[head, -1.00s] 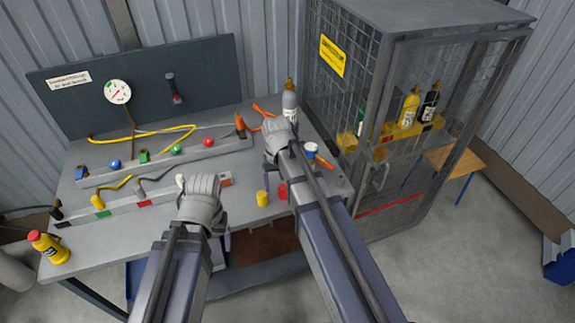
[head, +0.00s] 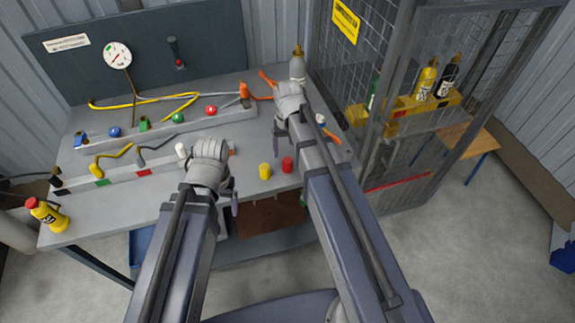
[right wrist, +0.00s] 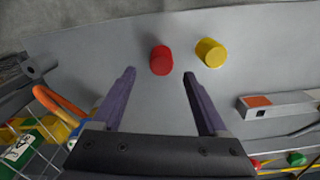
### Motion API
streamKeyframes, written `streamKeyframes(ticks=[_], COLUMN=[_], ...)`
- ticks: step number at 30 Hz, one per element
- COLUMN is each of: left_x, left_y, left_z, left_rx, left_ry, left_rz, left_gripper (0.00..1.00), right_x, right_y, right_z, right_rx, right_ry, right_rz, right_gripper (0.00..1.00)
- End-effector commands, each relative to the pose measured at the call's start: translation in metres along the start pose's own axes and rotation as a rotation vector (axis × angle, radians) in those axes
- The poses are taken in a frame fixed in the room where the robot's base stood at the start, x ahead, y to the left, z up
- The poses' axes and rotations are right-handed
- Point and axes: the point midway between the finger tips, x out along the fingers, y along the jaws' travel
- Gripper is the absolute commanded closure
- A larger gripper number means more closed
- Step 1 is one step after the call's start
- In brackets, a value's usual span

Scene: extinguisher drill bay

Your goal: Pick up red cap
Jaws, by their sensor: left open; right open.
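The red cap (head: 288,164) is a small red cylinder near the front edge of the grey workbench (head: 262,142). In the right wrist view the red cap (right wrist: 161,60) lies just beyond my right gripper's fingertips (right wrist: 158,74), roughly between their lines, and looks untouched. My right gripper (head: 279,142) is open and empty, and its forearm partly hides it in the head view. My left gripper (head: 228,192) is open beside the front edge, left of the red cap, with its fingers mostly hidden behind the wrist.
A yellow cap (head: 265,171) stands close left of the red cap and also shows in the right wrist view (right wrist: 210,52). A mesh cage (head: 385,110) borders the bench on the right. A yellow bottle (head: 47,214) stands at the left corner.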

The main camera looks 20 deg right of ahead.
Motion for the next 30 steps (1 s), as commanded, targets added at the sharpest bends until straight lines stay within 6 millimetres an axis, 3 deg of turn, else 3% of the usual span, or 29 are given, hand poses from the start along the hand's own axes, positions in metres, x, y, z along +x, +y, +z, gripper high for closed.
streamKeyframes(ticks=[13,23,30], left_x=[0.048,0.05,0.05], left_y=[0.005,0.005,0.005], left_z=[-0.003,-0.003,-0.003], left_rx=[0.0,0.0,0.0], left_ry=[0.0,0.0,0.0], left_rz=[0.0,0.0,0.0], left_gripper=[0.19,0.19,0.19], right_x=[0.048,0.051,0.051], right_y=[-0.002,-0.002,-0.002], right_z=[0.003,0.003,0.003], right_rx=[0.0,0.0,0.0], right_ry=[0.0,0.0,0.0], right_rz=[0.0,0.0,0.0], right_gripper=[0.23,0.23,0.49])
